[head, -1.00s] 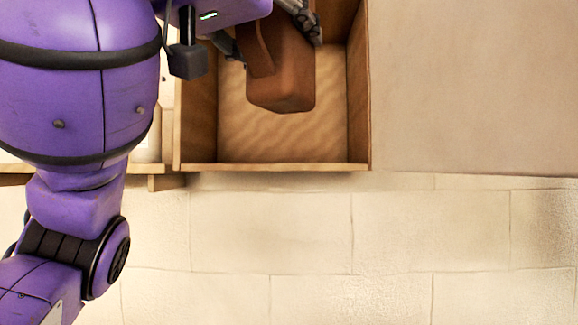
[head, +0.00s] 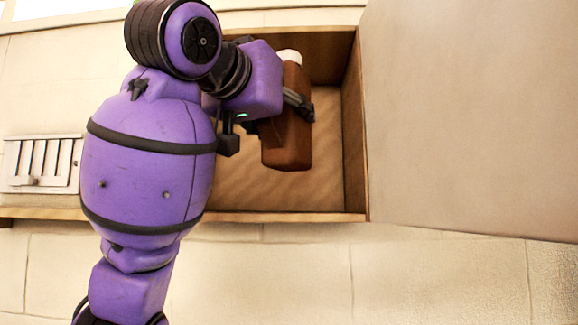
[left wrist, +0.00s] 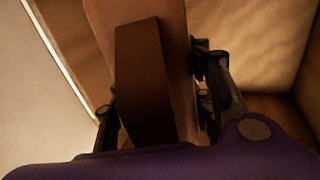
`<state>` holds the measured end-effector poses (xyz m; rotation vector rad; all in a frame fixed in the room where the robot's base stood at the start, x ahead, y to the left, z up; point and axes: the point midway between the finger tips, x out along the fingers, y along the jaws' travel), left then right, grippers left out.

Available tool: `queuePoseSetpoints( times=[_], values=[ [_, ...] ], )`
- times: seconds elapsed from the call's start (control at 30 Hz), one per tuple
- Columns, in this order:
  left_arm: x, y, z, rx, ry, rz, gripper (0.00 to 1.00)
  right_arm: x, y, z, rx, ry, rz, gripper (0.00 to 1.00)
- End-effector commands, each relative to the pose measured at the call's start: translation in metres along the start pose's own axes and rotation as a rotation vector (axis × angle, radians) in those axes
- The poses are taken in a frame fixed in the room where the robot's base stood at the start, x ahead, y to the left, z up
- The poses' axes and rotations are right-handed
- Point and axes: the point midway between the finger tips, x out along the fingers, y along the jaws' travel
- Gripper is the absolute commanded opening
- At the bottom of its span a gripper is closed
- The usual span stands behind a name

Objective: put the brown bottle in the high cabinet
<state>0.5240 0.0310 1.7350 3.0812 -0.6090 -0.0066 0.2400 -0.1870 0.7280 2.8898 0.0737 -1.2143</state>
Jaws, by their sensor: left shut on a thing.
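The brown bottle (head: 290,135) with a white cap (head: 290,56) is upright or nearly so in front of the open cabinet (head: 340,217), or inside its mouth; I cannot tell how deep. My left gripper (head: 283,112) is shut on the bottle, with a finger showing on its right side. In the left wrist view the brown bottle (left wrist: 150,75) stands between the fingers of my left gripper (left wrist: 160,105). The bottle's lower end shows clear of the cabinet floor in the head view, but contact is hidden. My right gripper is not in view.
The cabinet's open door (head: 470,110) stands out to the right. A slatted vent panel (head: 42,163) is on the wall at left. The tiled wall (head: 300,280) lies below. Inside the cabinet, room around the bottle looks empty.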

Motion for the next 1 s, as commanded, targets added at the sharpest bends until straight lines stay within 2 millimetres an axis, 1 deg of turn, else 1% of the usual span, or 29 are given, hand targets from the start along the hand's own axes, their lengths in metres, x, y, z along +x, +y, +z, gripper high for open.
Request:
queuePoseSetpoints(
  times=[0.1, 0.2, 0.43, 0.5, 0.6, 0.83, 1.0],
  values=[
    [0.023, -0.010, -0.003, -0.001, 0.005, 0.000, 0.00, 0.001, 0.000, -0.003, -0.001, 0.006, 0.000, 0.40],
    [0.040, -0.016, -0.004, -0.001, 0.007, 0.000, 0.00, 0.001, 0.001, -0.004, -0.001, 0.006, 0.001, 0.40],
    [0.071, -0.029, -0.004, 0.000, 0.008, 0.001, 0.00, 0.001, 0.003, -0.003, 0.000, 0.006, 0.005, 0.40],
    [0.069, -0.028, 0.007, 0.003, 0.009, 0.002, 0.00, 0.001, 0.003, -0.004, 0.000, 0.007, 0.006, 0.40],
    [0.068, -0.028, 0.017, 0.002, 0.010, 0.002, 0.00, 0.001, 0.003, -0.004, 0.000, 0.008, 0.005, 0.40],
    [0.068, -0.028, 0.032, 0.002, 0.010, 0.001, 0.00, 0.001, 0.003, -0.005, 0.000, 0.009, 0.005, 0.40],
    [0.068, -0.028, 0.056, 0.001, 0.008, 0.002, 0.00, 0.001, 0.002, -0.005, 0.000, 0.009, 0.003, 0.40]
  ],
)
